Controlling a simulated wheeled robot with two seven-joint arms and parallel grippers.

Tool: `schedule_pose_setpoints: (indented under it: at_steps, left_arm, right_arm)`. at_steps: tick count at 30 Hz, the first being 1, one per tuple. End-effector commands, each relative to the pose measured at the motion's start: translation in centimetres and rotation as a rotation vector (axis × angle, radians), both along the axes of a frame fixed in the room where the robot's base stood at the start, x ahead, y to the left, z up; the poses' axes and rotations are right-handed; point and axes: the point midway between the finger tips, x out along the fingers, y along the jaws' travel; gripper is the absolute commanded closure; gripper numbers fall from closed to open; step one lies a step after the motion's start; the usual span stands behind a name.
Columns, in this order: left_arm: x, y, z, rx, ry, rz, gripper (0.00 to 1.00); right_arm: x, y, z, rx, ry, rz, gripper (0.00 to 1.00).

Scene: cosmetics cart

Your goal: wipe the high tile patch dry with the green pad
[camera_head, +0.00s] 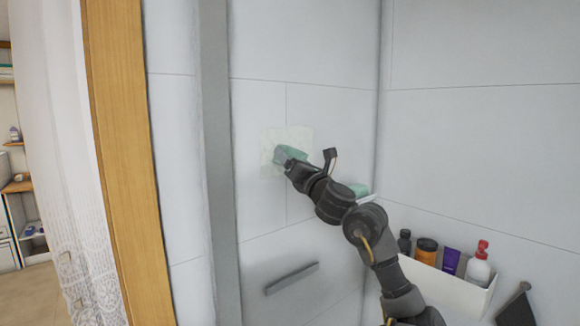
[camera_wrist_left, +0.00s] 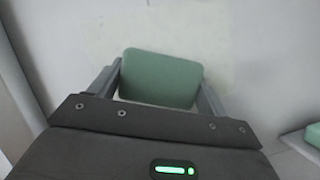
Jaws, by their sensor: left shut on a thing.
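The high tile patch (camera_head: 270,138) is a pale, slightly yellowish square on the white wall, left of the room corner. My left gripper (camera_head: 284,159) is at the patch, shut on the green pad (camera_head: 294,152). In the left wrist view the green pad (camera_wrist_left: 160,78) sits between the two fingers, its broad face toward the wall, with the pale patch (camera_wrist_left: 215,45) around it. My right gripper is not in view.
A second green block (camera_head: 358,190) lies on a small ledge right of my wrist. A white wall caddy (camera_head: 450,286) with several bottles stands at the lower right. A grey bar (camera_head: 292,278) is on the wall below. A grey post (camera_head: 216,150) and wooden frame (camera_head: 122,150) are left.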

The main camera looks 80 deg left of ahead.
Motion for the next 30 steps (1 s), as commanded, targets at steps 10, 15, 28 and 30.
schedule_pose_setpoints:
  at_steps: [10, 15, 28, 30]
  left_arm:
    - [1.0, 0.7, -0.2, 0.0, 0.0, 0.0, 0.41]
    - [2.3, 1.5, -0.2, 0.0, 0.0, -0.001, 0.41]
    - [3.4, 2.2, -0.1, 0.0, -0.001, 0.001, 0.41]
    - [3.9, 2.5, -0.2, -0.001, 0.0, 0.0, 0.41]
  right_arm:
    - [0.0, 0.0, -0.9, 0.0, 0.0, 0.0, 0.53]
    - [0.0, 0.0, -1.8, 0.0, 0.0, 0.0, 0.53]
    - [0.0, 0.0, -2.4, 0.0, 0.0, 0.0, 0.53]
    - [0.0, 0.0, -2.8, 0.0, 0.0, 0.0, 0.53]
